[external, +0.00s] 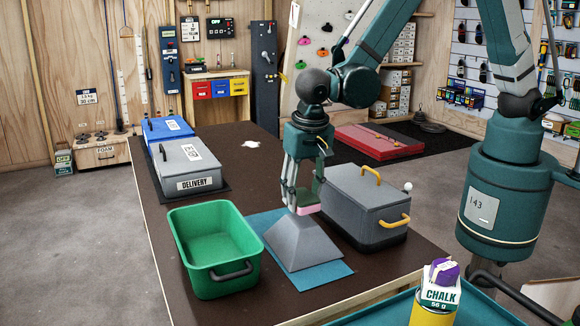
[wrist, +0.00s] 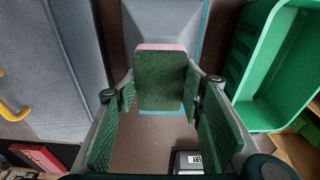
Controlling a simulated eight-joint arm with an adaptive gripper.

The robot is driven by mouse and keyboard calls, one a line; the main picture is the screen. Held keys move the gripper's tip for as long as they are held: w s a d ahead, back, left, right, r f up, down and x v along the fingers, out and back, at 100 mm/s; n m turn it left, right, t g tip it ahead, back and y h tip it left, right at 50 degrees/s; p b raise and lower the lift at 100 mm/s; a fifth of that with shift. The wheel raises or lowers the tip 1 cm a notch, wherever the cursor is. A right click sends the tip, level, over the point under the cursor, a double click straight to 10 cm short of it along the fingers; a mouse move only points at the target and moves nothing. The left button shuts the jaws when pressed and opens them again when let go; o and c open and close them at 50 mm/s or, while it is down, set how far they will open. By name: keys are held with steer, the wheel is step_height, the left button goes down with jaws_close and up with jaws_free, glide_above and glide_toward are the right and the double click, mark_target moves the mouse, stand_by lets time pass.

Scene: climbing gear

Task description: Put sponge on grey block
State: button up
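The sponge, green with a pink layer, is between the fingertips of my gripper (wrist: 159,93). Its pink edge (external: 307,209) shows in the external view, and its green face (wrist: 160,80) fills the gap between the fingers in the wrist view. My gripper (external: 303,198) points down and is shut on the sponge. The grey block (external: 300,243), with sloping sides and a narrower top, stands on a blue mat (external: 338,270). The sponge is at the block's top; I cannot tell whether they touch. The block (wrist: 165,22) is partly hidden behind the sponge in the wrist view.
A green open bin (external: 215,250) stands left of the block. A grey case with yellow handles (external: 365,205) stands close on the right. A grey delivery box (external: 190,165) and a blue box (external: 168,128) are at the table's far left. The table's middle is mostly clear.

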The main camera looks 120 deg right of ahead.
mark_target(302, 221)
steer(key=shift+f, duration=0.15)
steer(key=shift+f, duration=1.95)
steer(key=shift+f, duration=0.2)
steer(key=o, duration=0.6)
steer(key=shift+o, duration=0.2)
steer(key=shift+r, duration=0.25)
steer(key=shift+a+r, duration=0.3)
steer(key=shift+r, duration=1.65)
steer(key=shift+a+r, duration=0.3)
steer(key=shift+r, duration=1.7)
steer(key=shift+a+r, duration=0.3)
steer(key=shift+r, duration=1.65)
